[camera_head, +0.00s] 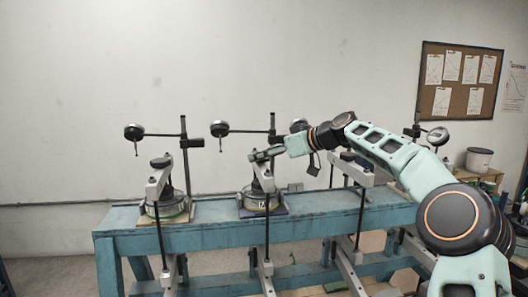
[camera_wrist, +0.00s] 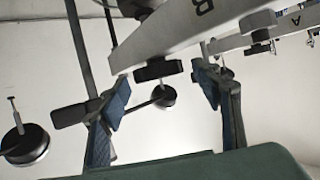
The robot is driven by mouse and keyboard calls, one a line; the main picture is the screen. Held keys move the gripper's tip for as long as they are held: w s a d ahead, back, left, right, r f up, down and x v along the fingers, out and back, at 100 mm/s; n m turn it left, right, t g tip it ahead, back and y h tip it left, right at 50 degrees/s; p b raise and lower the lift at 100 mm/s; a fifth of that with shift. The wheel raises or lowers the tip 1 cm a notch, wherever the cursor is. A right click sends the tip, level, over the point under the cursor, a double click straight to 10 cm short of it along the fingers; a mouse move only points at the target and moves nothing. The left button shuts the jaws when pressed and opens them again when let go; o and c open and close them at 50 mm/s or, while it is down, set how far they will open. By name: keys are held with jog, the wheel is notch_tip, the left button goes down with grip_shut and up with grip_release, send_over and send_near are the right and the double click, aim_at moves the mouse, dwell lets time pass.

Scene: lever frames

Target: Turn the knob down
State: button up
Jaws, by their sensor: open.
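My gripper (camera_head: 264,155) is at the top of the second lever frame from the left in the head view. In the wrist view my gripper (camera_wrist: 162,92) is open, with one blue-padded finger on each side of a black knob (camera_wrist: 158,70). Gaps show between the pads and the knob; I see no contact. The knob sits on a grey lever (camera_wrist: 172,33) marked B, which appears upside down in this view. In the head view my fingers mostly hide this knob. The left lever frame has a similar black knob (camera_head: 161,162).
The lever frames stand on a long blue bench (camera_head: 200,236). Dial gauges on posts stand behind, including one at left (camera_head: 134,132) and another (camera_head: 219,129) near my gripper. A lever marked A (camera_wrist: 282,25) is close by in the wrist view.

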jog(key=shift+w+a+f, duration=0.15)
jog(key=shift+a, duration=0.05)
jog(key=c, duration=1.2)
jog(key=shift+o, duration=0.2)
